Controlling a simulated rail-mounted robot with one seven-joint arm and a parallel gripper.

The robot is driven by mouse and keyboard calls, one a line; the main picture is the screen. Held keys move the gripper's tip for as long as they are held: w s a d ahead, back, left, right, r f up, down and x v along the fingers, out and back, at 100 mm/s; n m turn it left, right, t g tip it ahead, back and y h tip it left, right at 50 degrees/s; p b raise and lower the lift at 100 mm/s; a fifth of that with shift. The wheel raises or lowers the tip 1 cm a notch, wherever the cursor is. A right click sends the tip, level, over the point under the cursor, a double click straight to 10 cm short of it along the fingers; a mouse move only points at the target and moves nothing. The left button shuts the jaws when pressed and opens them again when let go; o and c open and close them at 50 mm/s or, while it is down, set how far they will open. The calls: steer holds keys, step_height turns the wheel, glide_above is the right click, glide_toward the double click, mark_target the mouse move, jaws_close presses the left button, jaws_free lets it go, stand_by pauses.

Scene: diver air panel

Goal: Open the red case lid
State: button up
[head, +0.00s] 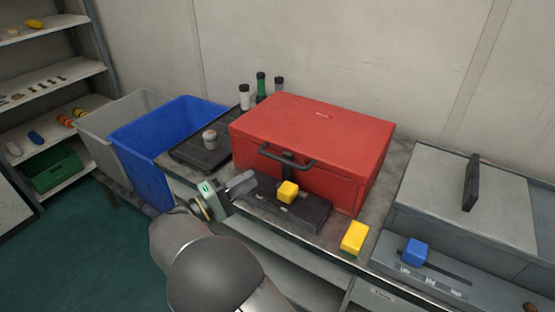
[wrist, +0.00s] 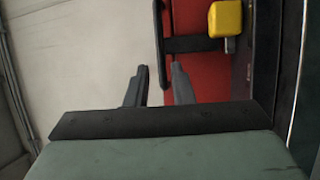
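The red case (head: 310,140) sits on the bench against the wall with its lid (head: 325,115) down. A black handle (head: 287,160) is on its front face. My gripper (head: 245,182) is in front of the case's left part, left of the handle. Whether a finger touches the case I cannot tell.
A dark unit with a yellow block (head: 288,192) lies before the case; another yellow block (head: 355,238) is to its right. A blue bin (head: 165,140) and bottles (head: 261,87) are left and behind. A grey box with a blue knob (head: 416,252) is right.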

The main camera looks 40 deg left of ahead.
steer(key=p+x, duration=0.2)
steer(key=x, duration=0.7)
steer(key=shift+w, duration=0.25)
steer(key=shift+d, duration=0.1)
jaws_close()
